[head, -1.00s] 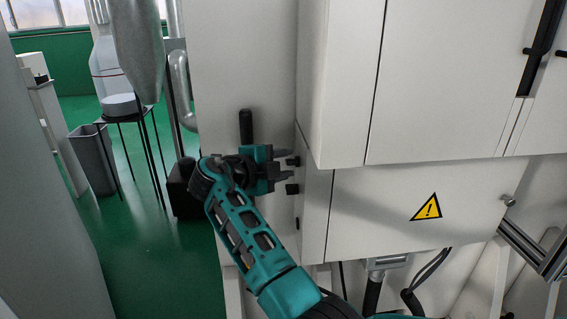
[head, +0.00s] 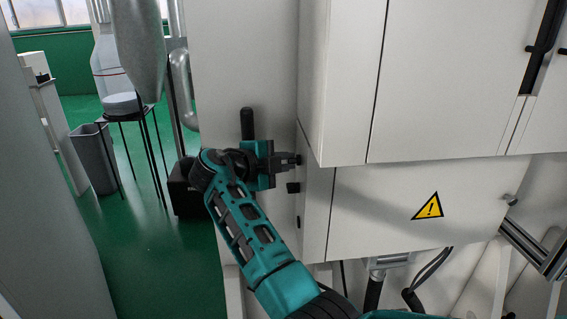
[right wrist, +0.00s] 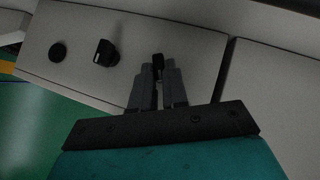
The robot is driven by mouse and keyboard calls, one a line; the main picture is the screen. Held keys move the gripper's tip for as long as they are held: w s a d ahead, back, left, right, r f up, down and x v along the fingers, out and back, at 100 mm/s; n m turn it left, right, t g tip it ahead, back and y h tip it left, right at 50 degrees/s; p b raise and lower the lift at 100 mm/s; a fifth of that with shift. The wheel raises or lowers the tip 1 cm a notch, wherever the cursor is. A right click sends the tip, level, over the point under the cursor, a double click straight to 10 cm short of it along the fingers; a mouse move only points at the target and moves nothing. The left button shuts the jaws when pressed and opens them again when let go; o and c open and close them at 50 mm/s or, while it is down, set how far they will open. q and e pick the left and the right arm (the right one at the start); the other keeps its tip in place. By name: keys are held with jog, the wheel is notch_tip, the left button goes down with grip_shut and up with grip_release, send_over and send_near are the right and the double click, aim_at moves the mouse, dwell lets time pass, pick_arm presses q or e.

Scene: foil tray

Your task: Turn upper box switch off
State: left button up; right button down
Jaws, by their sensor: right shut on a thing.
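The box (head: 314,225) has black controls on its narrow left side. My right gripper (head: 294,160) is at the upper box switch (head: 299,160), with its fingers shut on it. In the head view the fingers mostly hide that switch. In the right wrist view the black switch (right wrist: 158,63) shows between the fingertips of my right gripper (right wrist: 158,72). A second black switch (head: 293,188) sits just below, clear of the fingers; it also shows in the right wrist view (right wrist: 105,53). My left gripper is not in view.
A round black knob (head: 298,221) sits lowest on the box side. A larger white cabinet (head: 340,100) overhangs the box on the right. A black handle (head: 247,124) stands out from the wall behind my gripper.

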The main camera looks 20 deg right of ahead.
jog(key=shift+w+d+r+n+g+y+p, duration=0.1)
jog(key=shift+w+r+n+g+y+p, duration=0.15)
jog(key=shift+n+g+y, duration=0.65)
jog(key=shift+w+r+n+g+y+p, duration=0.15)
jog(key=shift+n+g+y, duration=0.25)
jog(key=shift+n+g, duration=0.5)
jog(key=shift+g, duration=0.3)
jog(key=c, duration=1.1)
grip_release()
jog(key=shift+c, duration=0.2)
jog(key=v, duration=1.3)
jog(key=shift+b, duration=0.35)
jog(key=shift+o, duration=0.2)
jog(key=shift+s+d, duration=0.1)
jog(key=shift+s, duration=0.05)
